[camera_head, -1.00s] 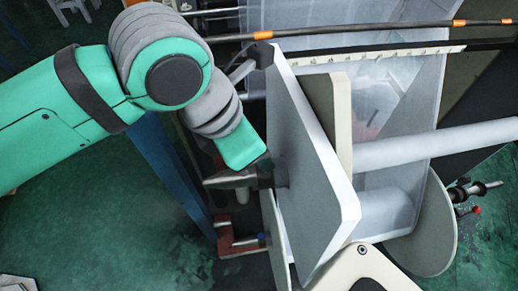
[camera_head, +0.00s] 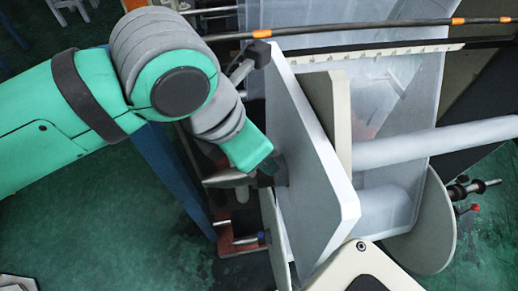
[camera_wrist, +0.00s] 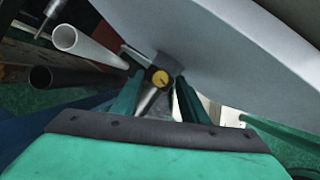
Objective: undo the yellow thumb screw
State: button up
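The yellow thumb screw (camera_wrist: 160,77) shows in the wrist view as a small yellow disc with a dark rim, under the edge of a large grey panel (camera_wrist: 225,55). My gripper (camera_wrist: 158,92) points at it with two dark green fingers spread apart, one to each side of the screw. I see no clear contact, and the depth between fingertips and screw is hard to tell. A pale metal shaft shows below the screw between the fingers. In the head view my gripper (camera_head: 270,170) is at the left face of the panel (camera_head: 315,180); the screw cannot be made out there.
Two tubes, one white (camera_wrist: 85,45) and one dark (camera_wrist: 70,77), lie left of the fingers in the wrist view. In the head view a long white roller (camera_head: 440,140) runs right of the panel, and a blue post (camera_head: 170,170) stands left. Green floor is open at lower left.

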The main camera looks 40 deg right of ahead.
jog(key=v, duration=1)
jog(key=shift+a+r, duration=0.25)
jog(key=shift+r, duration=0.1)
jog(key=shift+s+d, duration=0.1)
